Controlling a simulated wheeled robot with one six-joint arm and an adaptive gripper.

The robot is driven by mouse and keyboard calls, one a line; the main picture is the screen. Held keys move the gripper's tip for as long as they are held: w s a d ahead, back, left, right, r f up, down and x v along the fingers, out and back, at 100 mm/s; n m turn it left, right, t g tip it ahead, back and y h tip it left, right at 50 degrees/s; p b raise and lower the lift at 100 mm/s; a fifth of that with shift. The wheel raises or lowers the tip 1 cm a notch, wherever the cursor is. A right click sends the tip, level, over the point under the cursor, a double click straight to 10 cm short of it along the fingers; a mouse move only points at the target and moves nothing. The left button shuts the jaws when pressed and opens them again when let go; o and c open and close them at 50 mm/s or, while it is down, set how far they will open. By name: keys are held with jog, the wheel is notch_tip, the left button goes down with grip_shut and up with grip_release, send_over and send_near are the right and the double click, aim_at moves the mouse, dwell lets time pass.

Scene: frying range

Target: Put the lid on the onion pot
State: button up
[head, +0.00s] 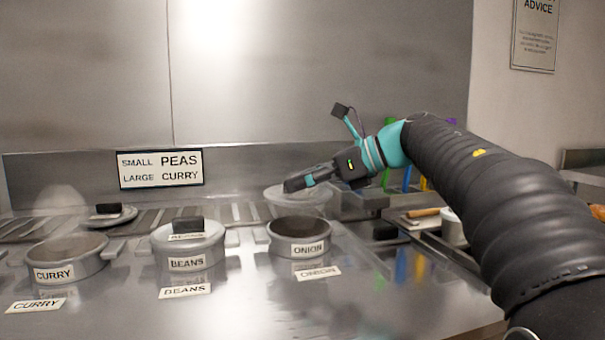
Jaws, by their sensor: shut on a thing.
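The onion pot (281,245) is a round metal pot labelled ONION, right of the middle of the counter. Its top is uncovered and its inside looks dark. A second ONION card lies in front of it. My gripper (292,185) reaches in from the right, above and behind the pot as seen here. The lid looks about level and apart from the pot.
The beans pot (188,265) to the left has a lid with a dark handle. The curry pot (68,268) is open at the far left. Another lid (105,218) lies behind it. A tray (420,222) with utensils is at right. Bare steel counter lies in front.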

jog(key=shift+f+b, duration=1.2)
jog(key=shift+f, duration=1.25)
jog(key=shift+s+d+f+b, duration=0.1)
jog(key=shift+f+b, duration=0.25)
jog(key=shift+b, duration=0.3)
jog(key=o, duration=1.3)
jog(key=shift+o, duration=0.2)
jog(key=shift+o, duration=0.8)
